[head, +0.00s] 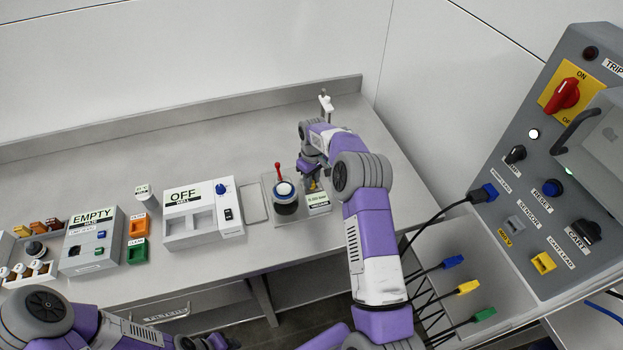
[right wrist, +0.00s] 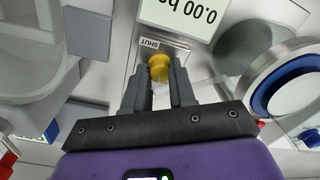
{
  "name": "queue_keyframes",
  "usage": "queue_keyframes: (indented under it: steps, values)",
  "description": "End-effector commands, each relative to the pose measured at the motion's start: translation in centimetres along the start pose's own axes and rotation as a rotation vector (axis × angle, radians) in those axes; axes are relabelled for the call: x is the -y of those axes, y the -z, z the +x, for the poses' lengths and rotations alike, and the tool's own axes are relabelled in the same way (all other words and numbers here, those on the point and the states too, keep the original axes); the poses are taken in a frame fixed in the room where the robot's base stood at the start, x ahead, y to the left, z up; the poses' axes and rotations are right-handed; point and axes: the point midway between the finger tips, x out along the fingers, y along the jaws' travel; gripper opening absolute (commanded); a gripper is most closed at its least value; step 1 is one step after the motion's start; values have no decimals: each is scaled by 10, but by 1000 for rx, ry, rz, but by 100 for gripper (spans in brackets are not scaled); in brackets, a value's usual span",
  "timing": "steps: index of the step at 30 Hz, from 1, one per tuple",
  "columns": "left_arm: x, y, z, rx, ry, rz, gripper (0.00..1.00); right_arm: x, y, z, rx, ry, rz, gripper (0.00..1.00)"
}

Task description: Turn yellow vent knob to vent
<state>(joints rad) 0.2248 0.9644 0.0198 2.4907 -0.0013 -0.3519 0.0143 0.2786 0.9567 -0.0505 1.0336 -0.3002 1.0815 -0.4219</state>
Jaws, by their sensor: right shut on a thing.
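The yellow vent knob (right wrist: 159,67) shows in the right wrist view between the tips of my right gripper (right wrist: 160,82). The fingers are shut on it. A small plate with the word SHUT (right wrist: 149,43) lies right beside the knob, upside down in this view. In the head view the right gripper (head: 311,180) reaches down at the metal plate, and only a bit of yellow shows there. A display reading about 0.00 bar (right wrist: 180,14) is by the knob.
A glass vessel with a red-handled top (head: 286,196) stands just left of the right gripper. A white OFF unit (head: 202,214) and an EMPTY unit (head: 90,240) are farther left. A grey control panel (head: 560,180) with cables is at the right. The bench behind is clear.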

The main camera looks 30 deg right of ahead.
Motion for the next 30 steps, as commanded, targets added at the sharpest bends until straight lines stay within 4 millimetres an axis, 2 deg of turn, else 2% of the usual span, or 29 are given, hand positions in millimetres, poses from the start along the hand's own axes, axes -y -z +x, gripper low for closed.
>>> queue_keyframes:
  steps: [4,5,9,10,20,30]
  values:
    - [0,0,0,0,0,0,43,0,0,-1,-1,-1,-1,0]
    - [0,0,0,0,0,0,43,0,0,-1,-1,-1,-1,26]
    - [0,0,0,0,0,0,43,0,0,0,-1,-1,0,48]
    - [0,0,0,0,0,0,43,0,0,0,-1,-1,0,50]
    - [0,0,0,0,0,0,43,0,1,-5,-2,-1,1,50]
    - [-1,0,-4,0,0,0,43,0,1,-58,-4,-3,1,50]
